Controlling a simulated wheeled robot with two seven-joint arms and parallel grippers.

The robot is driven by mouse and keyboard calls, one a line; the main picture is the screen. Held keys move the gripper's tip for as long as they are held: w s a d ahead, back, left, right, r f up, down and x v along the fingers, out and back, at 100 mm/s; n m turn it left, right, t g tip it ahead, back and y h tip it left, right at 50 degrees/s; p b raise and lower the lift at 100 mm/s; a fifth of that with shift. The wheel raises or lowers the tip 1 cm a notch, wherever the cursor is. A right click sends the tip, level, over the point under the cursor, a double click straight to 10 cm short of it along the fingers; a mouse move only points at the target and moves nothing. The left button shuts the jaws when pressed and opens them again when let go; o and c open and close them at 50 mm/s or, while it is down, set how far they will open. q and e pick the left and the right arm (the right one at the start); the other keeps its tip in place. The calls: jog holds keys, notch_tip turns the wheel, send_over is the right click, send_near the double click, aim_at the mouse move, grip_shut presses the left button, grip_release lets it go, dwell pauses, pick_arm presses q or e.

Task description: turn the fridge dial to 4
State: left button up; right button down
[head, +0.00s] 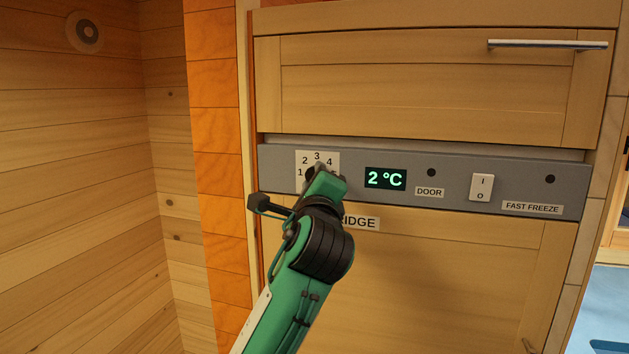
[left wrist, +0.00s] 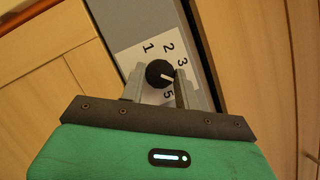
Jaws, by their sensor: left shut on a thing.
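The fridge dial is a round black knob (left wrist: 157,70) with a white pointer mark, set on a white number plate (head: 301,158). In the left wrist view the mark points right and slightly down, between the 3 and the 5. The 4 is hidden there behind a finger, but shows on the plate in the head view. My left gripper (left wrist: 159,78) is shut on the dial, one finger on each side. In the head view my green left gripper (head: 322,182) covers most of the dial. My right gripper is not in view.
The grey panel (head: 450,170) also holds a display (head: 385,179) reading 2 °C, a DOOR label (head: 429,192), a rocker switch (head: 481,187) and a FAST FREEZE label (head: 532,207). A wooden drawer front with a metal handle (head: 547,44) is above. A wooden wall is at left.

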pick_arm(q)
jog(key=o, duration=1)
jog(key=b+v, duration=0.4)
jog(key=v, duration=1)
jog(key=shift+b, duration=0.4)
jog(key=shift+w, duration=0.1)
